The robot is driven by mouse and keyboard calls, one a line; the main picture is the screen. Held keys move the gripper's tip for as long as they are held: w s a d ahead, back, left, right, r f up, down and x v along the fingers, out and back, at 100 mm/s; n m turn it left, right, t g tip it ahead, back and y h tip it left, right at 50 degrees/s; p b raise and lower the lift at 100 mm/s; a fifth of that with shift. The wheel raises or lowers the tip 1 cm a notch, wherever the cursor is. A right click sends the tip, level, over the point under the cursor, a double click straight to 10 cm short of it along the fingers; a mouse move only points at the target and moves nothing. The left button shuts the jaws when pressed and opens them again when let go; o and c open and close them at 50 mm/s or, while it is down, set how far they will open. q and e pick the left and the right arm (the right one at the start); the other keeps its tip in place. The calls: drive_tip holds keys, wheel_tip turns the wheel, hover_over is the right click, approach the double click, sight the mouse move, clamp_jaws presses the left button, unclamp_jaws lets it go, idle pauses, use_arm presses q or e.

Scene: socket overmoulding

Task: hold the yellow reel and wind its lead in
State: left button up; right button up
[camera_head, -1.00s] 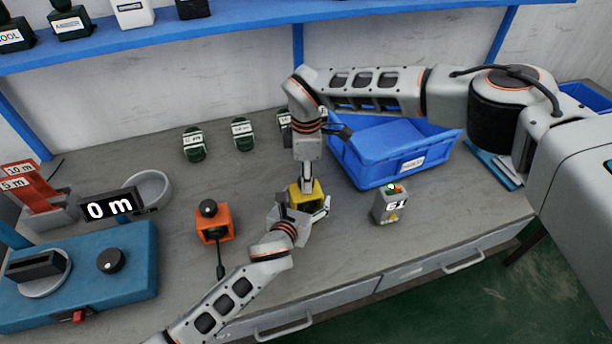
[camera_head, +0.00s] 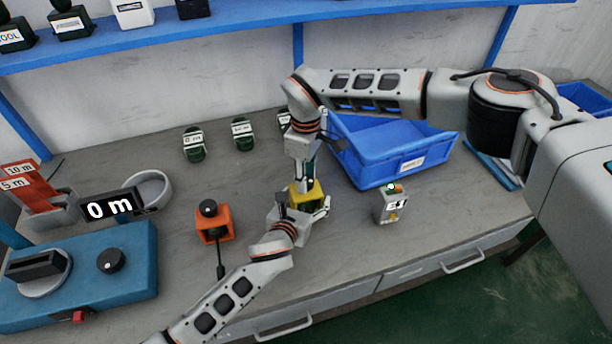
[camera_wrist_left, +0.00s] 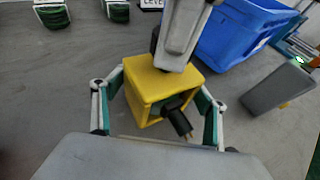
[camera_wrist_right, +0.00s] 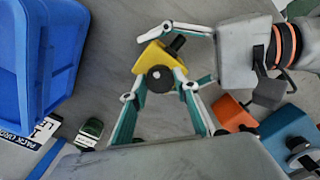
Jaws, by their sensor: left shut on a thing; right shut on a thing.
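The yellow reel (camera_head: 306,196) is a small boxy frame at the middle of the bench. In the left wrist view the reel (camera_wrist_left: 158,88) sits between the fingers of my left gripper (camera_wrist_left: 158,106), which is shut on its sides. A dark plug end pokes out of its near face. In the right wrist view the reel (camera_wrist_right: 150,58) has a dark round knob (camera_wrist_right: 159,79) on top. My right gripper (camera_wrist_right: 157,86) comes from above and is shut on this knob. The lead itself is hidden, apart from the plug end.
An orange reel (camera_head: 215,224) with a black knob stands to the left. A blue bin (camera_head: 385,155) is behind right, and a grey box with a lit button (camera_head: 391,206) is at right. A blue machine (camera_head: 80,277) and a "0 m" display (camera_head: 109,207) are at left.

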drive_tip(key=o, duration=1.1)
wheel_tip(320, 180, up, 12)
drive_tip(key=shift+r, duration=0.1)
use_arm(q)
drive_tip(key=o, duration=1.4)
